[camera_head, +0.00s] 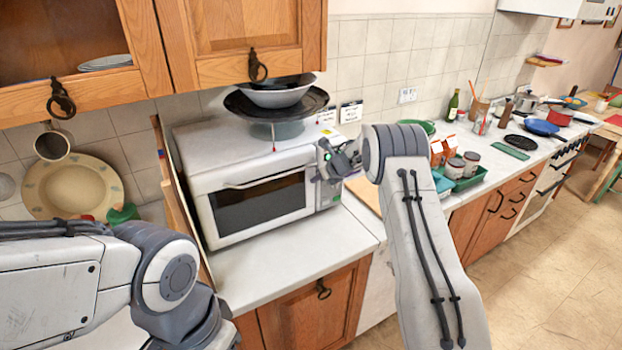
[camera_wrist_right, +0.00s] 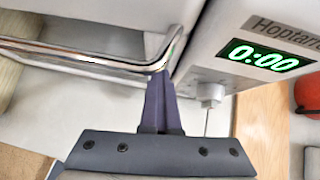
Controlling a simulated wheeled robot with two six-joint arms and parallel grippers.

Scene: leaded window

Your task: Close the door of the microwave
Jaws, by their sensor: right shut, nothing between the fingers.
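The white microwave (camera_head: 240,165) stands on the counter with its dark-windowed door (camera_head: 258,205) facing me. The door looks shut or nearly shut; I cannot tell whether a small gap is left. My right gripper (camera_head: 326,158) is at the upper right front corner of the microwave, by the control panel. In the right wrist view its fingers (camera_wrist_right: 160,90) are together and empty, close to the right end of the chrome door handle (camera_wrist_right: 90,58). Whether they touch it is unclear.
A wooden cabinet (camera_head: 250,40) hangs above. A green crate (camera_head: 463,180) with jars stands to the right. The counter (camera_head: 300,255) in front of the microwave is clear.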

